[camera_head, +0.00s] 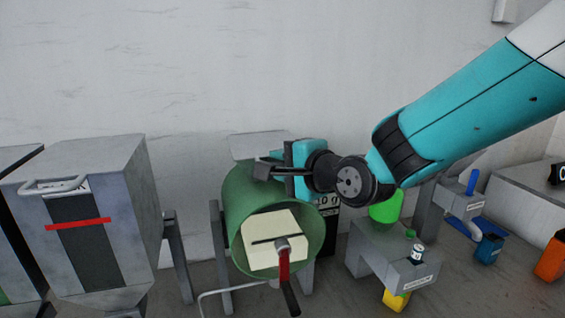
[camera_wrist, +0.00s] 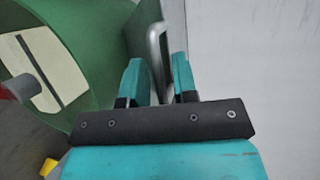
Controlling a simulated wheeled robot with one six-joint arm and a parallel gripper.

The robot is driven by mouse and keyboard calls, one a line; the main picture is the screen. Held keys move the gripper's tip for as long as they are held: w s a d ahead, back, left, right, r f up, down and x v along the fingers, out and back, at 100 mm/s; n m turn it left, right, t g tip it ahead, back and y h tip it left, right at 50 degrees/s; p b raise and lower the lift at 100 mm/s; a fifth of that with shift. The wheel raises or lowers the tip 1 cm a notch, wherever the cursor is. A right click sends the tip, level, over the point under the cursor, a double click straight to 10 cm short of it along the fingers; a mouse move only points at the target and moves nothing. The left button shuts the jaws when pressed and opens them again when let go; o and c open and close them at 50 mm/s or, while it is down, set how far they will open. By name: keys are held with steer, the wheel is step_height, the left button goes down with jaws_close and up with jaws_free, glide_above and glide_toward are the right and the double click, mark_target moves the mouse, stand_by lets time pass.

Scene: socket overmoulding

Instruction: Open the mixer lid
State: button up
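The mixer is a green drum (camera_head: 238,205) on grey legs, left of centre in the head view. Its round front is open and shows a cream block. A flat grey plate (camera_head: 258,142), which looks like the lid, is at the drum's top rear; its angle is hard to judge. My gripper (camera_head: 266,171) is at the drum's upper rim, partly covering the plate. In the wrist view a metal handle (camera_wrist: 157,42) rises ahead of and between the two teal fingers of my gripper (camera_wrist: 159,76). A gap shows between the fingers, and I see no firm contact with the handle.
A grey cabinet (camera_head: 120,210) with a red bar stands left of the mixer. A red-handled lever (camera_head: 284,270) sticks out of the drum front. On the right are a grey stand (camera_head: 385,250), a blue container (camera_head: 488,248) and an orange container (camera_head: 551,258). The wall is close behind.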

jaws_close()
steer(key=shift+r, duration=0.1)
